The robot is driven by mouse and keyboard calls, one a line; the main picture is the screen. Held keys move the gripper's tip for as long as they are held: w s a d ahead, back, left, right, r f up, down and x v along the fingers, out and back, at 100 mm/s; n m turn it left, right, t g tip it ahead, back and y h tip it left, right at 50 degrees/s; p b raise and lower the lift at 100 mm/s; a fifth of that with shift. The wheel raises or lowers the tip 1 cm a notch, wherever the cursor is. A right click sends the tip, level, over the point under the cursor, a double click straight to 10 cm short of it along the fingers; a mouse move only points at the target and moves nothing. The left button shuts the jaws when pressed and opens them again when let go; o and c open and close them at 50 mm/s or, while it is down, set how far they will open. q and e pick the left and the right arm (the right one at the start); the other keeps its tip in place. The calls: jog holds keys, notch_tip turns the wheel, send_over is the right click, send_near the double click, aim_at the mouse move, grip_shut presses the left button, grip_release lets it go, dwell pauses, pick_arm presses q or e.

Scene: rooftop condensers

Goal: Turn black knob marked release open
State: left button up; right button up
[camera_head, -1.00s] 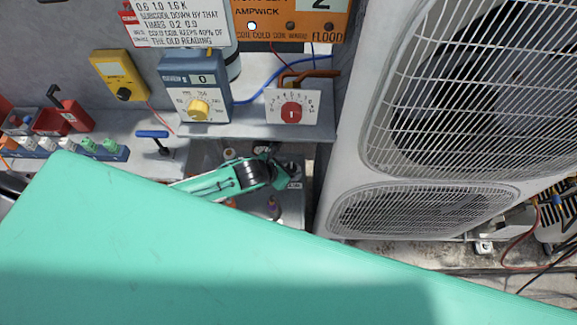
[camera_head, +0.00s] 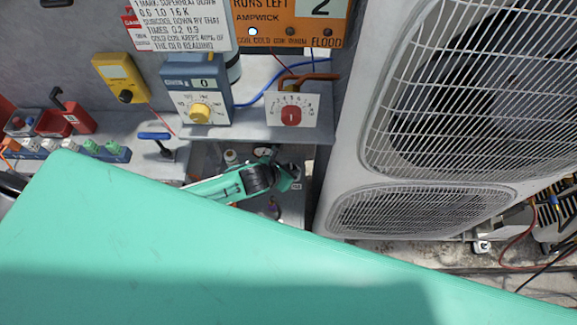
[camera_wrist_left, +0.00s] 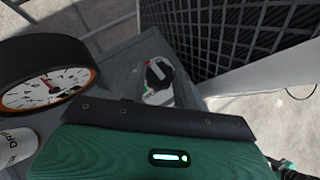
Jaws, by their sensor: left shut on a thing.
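A black knob (camera_wrist_left: 158,74) with a pale bar across its top sits on a light plate in the left wrist view, just past the edge of my left gripper. In the head view my left gripper (camera_head: 277,170) is down below the grey shelf and is shut on this knob, a dark shape (camera_head: 291,169) at its tip. The fingertips' contact is mostly hidden by the gripper body. A small label (camera_head: 296,187) lies beside the knob, too small to read. My right gripper is out of view.
A round gauge (camera_wrist_left: 48,88) and a white cylinder (camera_wrist_left: 14,146) stand left of the knob. A red dial (camera_head: 291,116), a blue meter (camera_head: 198,95) and a blue T-handle (camera_head: 154,136) are near the shelf. The condenser (camera_head: 340,150) rises close on the right.

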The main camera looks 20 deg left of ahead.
pick_arm(q)
jog(key=n+y+p, duration=0.1)
jog(key=n+p, duration=0.1)
jog(key=shift+s+d+r+t+y+p, duration=0.1)
jog(key=shift+d+r+t+y+p, duration=0.1)
jog(key=shift+r+t+y+p, duration=0.15)
jog(key=n+y+p, duration=0.1)
jog(key=n, duration=0.1)
jog(key=n+y+p, duration=0.1)
jog(key=n+y, duration=0.1)
jog(key=shift+d+f+p, duration=0.15)
jog(key=shift+d+p, duration=0.05)
jog(key=shift+p, duration=0.1)
jog(key=n+y+p, duration=0.2)
jog(key=n, duration=0.1)
jog(key=shift+d+y, duration=0.15)
jog(key=shift+y, duration=0.1)
jog(key=shift+w+d+f+n+g+y+p, duration=0.1)
jog(key=shift+n+g+y+p, duration=0.2)
jog(key=shift+n+g+y, duration=0.5)
jog(key=shift+w+f+n+g+y+p, duration=0.1)
jog(key=shift+n+g+y+p, duration=0.25)
jog(key=shift+n, duration=0.85)
jog(key=o, duration=1)
